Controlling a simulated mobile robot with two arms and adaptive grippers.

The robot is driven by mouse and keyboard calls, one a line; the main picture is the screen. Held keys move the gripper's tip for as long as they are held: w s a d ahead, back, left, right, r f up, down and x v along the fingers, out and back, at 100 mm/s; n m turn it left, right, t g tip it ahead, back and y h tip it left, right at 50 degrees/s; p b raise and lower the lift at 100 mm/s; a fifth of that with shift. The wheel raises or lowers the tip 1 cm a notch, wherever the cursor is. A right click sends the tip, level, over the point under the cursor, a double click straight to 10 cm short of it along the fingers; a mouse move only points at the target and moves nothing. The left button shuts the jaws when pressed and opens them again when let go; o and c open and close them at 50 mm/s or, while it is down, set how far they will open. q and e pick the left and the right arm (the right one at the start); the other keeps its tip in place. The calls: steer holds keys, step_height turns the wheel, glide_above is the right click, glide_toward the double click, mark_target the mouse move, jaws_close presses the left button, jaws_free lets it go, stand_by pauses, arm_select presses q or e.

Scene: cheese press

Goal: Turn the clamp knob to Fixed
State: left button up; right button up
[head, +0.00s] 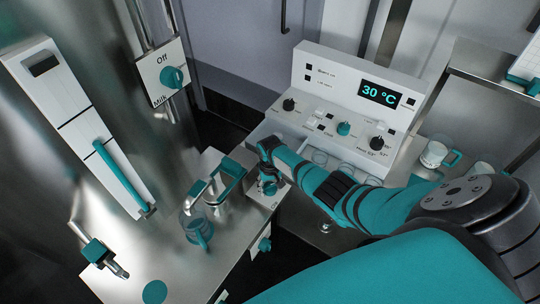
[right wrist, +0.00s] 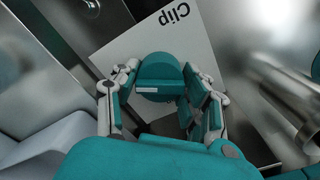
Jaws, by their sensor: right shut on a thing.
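The clamp knob (right wrist: 160,72) is a round teal knob with a pale mark on its bar. It sits on a white plate (right wrist: 125,45) with the word "Clip", which appears upside down in the right wrist view. My right gripper (right wrist: 160,88) is shut on the knob, with one finger on each side. In the head view my right gripper (head: 269,179) reaches down over the plate (head: 258,196) at the table's right end and hides most of the knob. No word "Fixed" can be read. My left gripper is not in view.
A jug with a teal handle (head: 196,228) stands on the metal table (head: 165,262) just left of the plate. A control panel (head: 325,75) reading 30 °C stands behind my right arm. A white Off/Milk dial plate (head: 162,72) is at the upper left.

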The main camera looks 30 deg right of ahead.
mark_target(270, 185)
steer(key=shift+w, duration=0.1)
steer(key=o, duration=1.2)
step_height(270, 185, up, 12)
steer(key=shift+r, duration=0.1)
